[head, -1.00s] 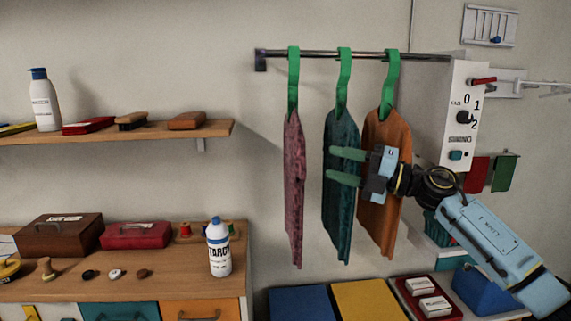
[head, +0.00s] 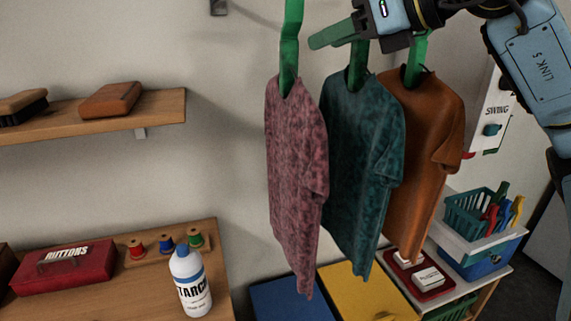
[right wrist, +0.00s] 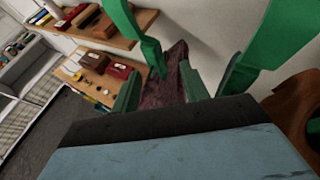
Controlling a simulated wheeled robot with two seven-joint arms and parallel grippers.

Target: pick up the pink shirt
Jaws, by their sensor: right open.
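The pink shirt (head: 293,170) hangs from a green hanger strap (head: 290,50), leftmost of three shirts in the head view. In the right wrist view the pink shirt (right wrist: 168,75) shows beyond my fingers, with green straps to either side. My right gripper (head: 322,37) is at strap height, right of the pink shirt's strap and above the teal shirt (head: 362,150). Its green fingers point left and are open, with nothing seen between them. I cannot tell how far its tips are from the pink shirt's strap. My left gripper is not in view.
The teal and orange (head: 425,140) shirts hang close on the right. A shelf (head: 165,108) is at left. Below stand a starch bottle (head: 190,285), a red buttons box (head: 65,267), and blue (head: 290,300) and yellow (head: 365,292) surfaces. A basket (head: 468,212) is at right.

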